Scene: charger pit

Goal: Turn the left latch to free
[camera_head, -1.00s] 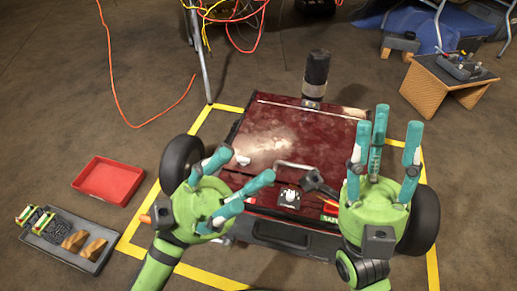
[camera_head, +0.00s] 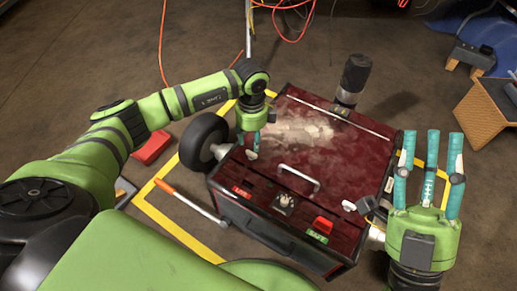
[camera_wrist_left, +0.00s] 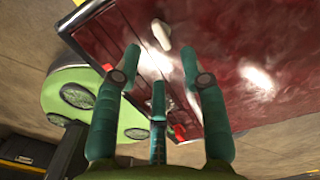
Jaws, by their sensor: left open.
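The left latch (camera_head: 251,154) is a small white handle on the left edge of the dark red case lid (camera_head: 330,150). My left gripper (camera_head: 252,143) points down just over it in the head view, its teal fingers partly hiding it. In the left wrist view the white latch (camera_wrist_left: 161,34) lies beyond the open fingertips (camera_wrist_left: 160,62), with nothing between them; contact is not visible. A second pale latch (camera_head: 349,206) is at the lid's right side. My right gripper (camera_head: 431,150) is open and empty, fingers up, right of the case.
The case front has a metal handle (camera_head: 298,178), a knob (camera_head: 285,203) and a red switch (camera_head: 322,225). A black wheel (camera_head: 203,140) stands at its left and a black cylinder (camera_head: 355,78) behind. An orange-handled bar (camera_head: 190,202) lies at the front left.

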